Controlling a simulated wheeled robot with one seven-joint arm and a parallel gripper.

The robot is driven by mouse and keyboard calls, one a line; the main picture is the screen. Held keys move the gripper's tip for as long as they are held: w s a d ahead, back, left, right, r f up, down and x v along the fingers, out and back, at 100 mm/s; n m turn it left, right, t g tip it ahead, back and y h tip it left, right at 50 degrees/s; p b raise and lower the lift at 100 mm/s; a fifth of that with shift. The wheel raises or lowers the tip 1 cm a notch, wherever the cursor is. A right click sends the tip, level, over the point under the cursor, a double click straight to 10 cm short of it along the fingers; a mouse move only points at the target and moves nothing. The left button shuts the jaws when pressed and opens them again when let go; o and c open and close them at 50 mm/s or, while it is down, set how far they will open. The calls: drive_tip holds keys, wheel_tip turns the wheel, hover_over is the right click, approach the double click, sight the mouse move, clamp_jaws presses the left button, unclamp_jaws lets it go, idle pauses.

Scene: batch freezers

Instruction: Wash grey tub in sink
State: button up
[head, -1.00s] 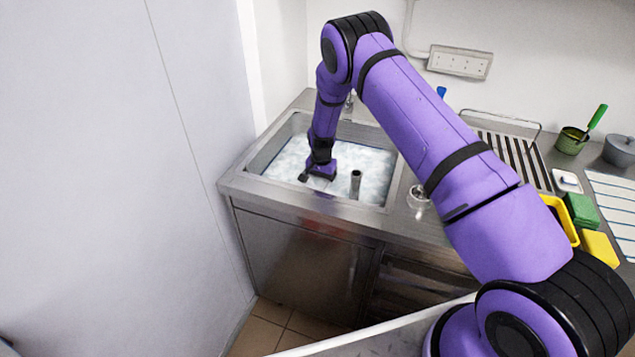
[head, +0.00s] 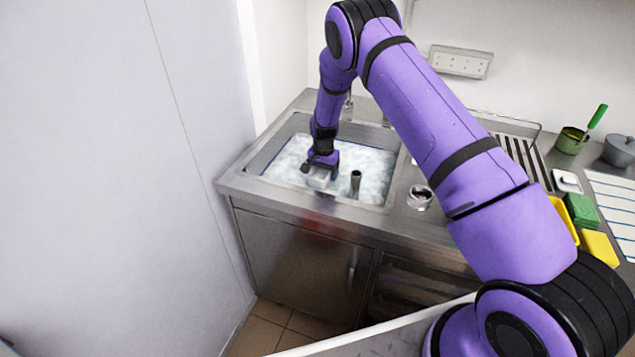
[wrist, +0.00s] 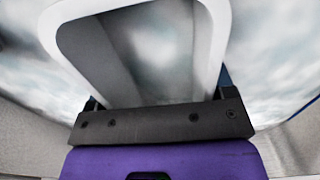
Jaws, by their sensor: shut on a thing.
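The grey tub (head: 318,178) is in my gripper (head: 320,166), just above the foamy water in the sink (head: 384,206). In the wrist view the tub's pale rim (wrist: 218,35) and grey inner wall (wrist: 108,65) fill the middle, with the opening facing the camera. My gripper is shut on the tub. The fingertips are mostly hidden, and I cannot tell whether the tub's underside touches the foam.
A dark-topped upright pipe (head: 355,182) stands in the sink close right of the tub. A small round metal item (head: 419,196) sits on the counter to the right. Green sponges (head: 582,211) and a yellow one (head: 599,247) lie farther right. A tall pale panel (head: 110,170) borders the left.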

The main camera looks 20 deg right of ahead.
sight(323, 177)
wheel_tip(323, 177, up, 14)
idle(1.6)
drive_tip(key=shift+r, duration=0.1)
idle(0.9)
drive_tip(key=shift+r, duration=1.4)
